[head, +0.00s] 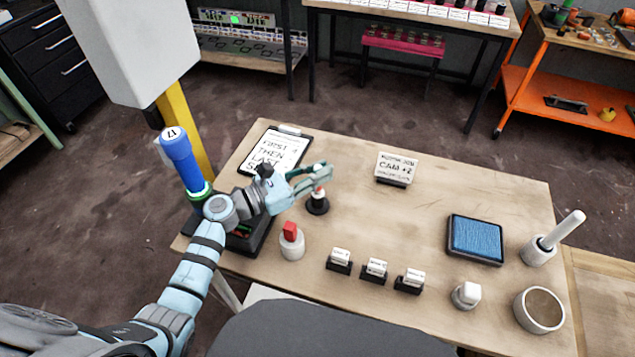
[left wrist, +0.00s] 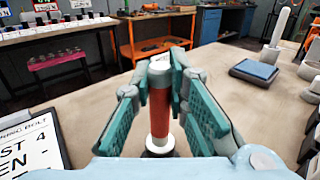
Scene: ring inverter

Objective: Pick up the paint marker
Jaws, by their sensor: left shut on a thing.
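The paint marker (left wrist: 160,105) is upright in the left wrist view, with a red body, a pale top and a white lower end. Its lower end is at a round black base (head: 317,206) on the table, and I cannot tell whether it is lifted clear. My left gripper (head: 322,172) is shut on the marker. Its green-padded fingers (left wrist: 160,68) lie on both sides of the red body in the left wrist view. In the head view the fingers hide most of the marker. My right gripper is not in view.
A clipboard (head: 274,152) lies on the table (head: 440,215) beside my left arm. A white holder with a red top (head: 291,241) and several small label blocks (head: 375,271) stand in front. A blue pad (head: 475,239) and a round cup (head: 538,310) are at right. Mid-table is clear.

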